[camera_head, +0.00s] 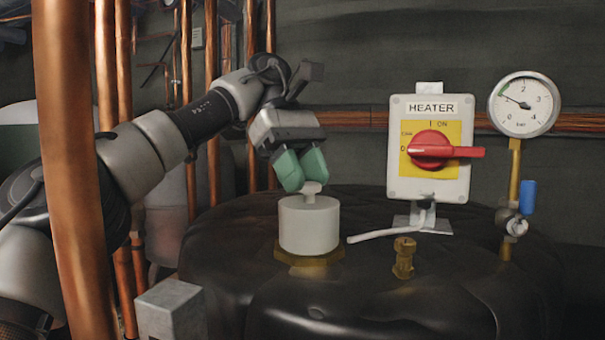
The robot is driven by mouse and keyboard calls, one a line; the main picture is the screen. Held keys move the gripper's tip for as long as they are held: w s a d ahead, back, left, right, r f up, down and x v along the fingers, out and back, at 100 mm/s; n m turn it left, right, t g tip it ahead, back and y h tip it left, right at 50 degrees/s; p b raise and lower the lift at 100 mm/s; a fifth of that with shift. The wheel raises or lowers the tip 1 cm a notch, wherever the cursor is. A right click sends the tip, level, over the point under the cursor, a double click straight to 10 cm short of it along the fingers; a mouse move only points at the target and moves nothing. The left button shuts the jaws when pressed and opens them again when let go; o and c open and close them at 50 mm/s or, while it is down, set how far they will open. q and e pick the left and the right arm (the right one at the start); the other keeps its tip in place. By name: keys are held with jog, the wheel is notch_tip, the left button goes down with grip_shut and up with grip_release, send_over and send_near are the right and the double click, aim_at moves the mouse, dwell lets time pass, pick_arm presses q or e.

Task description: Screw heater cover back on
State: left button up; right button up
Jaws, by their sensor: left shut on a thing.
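The heater cover (309,225) is a white cylinder with a small knob on top. It stands upright at the brass fitting (308,262) on top of the dark tank; whether it is threaded on I cannot tell. My left gripper (303,185) comes down from above with green fingertips shut on the cover's knob. The fingers hide part of the knob. My right gripper is not in view.
The dark tank (400,290) fills the lower middle. A heater switch box (430,150) with a red handle, a pressure gauge (524,104), a blue-handled valve (527,197) and a small brass fitting (403,258) stand to the right. Copper pipes (65,160) rise at left.

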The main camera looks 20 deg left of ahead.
pick_arm(q)
jog(key=shift+r, duration=0.1)
jog(key=o, duration=0.8)
jog(key=shift+c, duration=0.2)
jog(key=o, duration=0.4)
jog(key=shift+d, duration=0.15)
jog(key=shift+s+n+t, duration=0.1)
jog(key=shift+n+t, duration=0.4)
jog(key=shift+n, duration=0.3)
